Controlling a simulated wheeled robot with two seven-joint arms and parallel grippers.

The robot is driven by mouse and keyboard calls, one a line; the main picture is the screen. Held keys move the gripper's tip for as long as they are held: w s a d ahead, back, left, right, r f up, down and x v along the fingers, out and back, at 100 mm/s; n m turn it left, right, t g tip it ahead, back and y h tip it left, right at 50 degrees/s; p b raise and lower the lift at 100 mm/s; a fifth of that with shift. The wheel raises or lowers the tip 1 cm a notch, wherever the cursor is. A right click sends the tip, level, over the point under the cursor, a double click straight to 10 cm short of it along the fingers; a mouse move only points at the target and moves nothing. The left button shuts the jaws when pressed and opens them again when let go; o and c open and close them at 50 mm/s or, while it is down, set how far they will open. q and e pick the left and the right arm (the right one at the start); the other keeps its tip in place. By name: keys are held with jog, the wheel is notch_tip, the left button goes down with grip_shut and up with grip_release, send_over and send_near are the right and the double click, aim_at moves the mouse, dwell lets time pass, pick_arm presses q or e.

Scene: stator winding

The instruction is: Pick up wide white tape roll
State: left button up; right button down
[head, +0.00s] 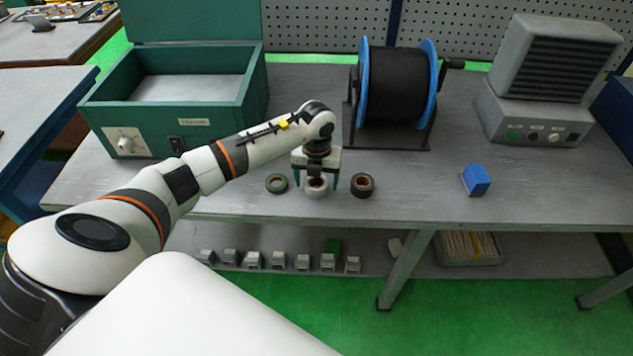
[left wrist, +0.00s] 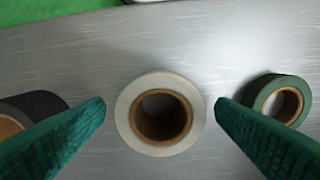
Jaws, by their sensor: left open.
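The wide white tape roll (head: 316,189) lies flat on the grey workbench, between a green roll and a black roll. In the left wrist view the white roll (left wrist: 133,125) sits between my two green fingers, with its brown core facing up. My left gripper (head: 316,180) is open and points down over the white roll. In the left wrist view the fingertips of my left gripper (left wrist: 160,104) stand on either side of the roll, with a gap on each side. My right gripper is not in view.
A green tape roll (head: 276,184) and a black tape roll (head: 362,185) lie close on either side. A cable spool (head: 395,85) stands behind, and an open green box (head: 180,100) is at the back left. A blue block (head: 476,180) lies right. The bench front edge is close.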

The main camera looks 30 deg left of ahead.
pick_arm(q)
jog(key=shift+f, duration=0.35)
jog(key=c, duration=1.1)
jog(key=shift+r, duration=0.1)
